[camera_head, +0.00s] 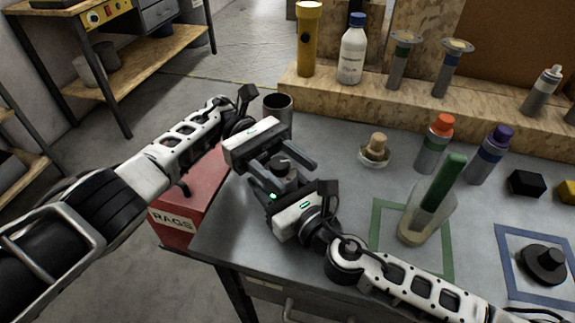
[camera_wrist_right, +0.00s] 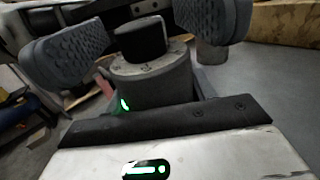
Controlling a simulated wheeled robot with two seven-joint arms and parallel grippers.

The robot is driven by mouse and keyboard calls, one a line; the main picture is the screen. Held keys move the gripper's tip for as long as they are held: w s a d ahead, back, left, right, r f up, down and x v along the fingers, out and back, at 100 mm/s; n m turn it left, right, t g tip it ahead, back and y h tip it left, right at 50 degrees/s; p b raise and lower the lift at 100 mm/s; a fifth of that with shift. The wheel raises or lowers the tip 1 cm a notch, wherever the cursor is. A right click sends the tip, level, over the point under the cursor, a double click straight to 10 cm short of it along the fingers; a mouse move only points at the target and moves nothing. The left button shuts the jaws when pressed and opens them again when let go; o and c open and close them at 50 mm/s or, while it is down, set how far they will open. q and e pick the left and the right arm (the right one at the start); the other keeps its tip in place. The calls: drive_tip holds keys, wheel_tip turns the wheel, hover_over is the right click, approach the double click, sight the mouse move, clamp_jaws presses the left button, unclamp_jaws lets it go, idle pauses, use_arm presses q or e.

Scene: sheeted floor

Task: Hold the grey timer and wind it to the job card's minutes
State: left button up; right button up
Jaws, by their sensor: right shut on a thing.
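The grey timer (camera_head: 285,180), with a dark knob (camera_wrist_right: 141,39) on top, is held above the left end of the grey bench. My right gripper (camera_head: 280,190) is shut on the timer's body, which the right wrist view shows close up (camera_wrist_right: 152,82). My left gripper (camera_head: 288,170) is open, its two textured fingers on either side of the knob with a small gap at each side. Marks on the dial around the knob are too small to read. I cannot make out a job card in either view.
A red rags bin (camera_head: 190,195) stands below my left arm. A metal cup (camera_head: 277,108) is close behind the left gripper.

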use_arm(q)
drive_tip(key=shift+r, duration=0.15)
wheel_tip(320, 180, up, 10)
idle(0.4)
use_arm(e)
drive_tip(key=o, duration=1.1)
drive_tip(key=shift+o, duration=0.2)
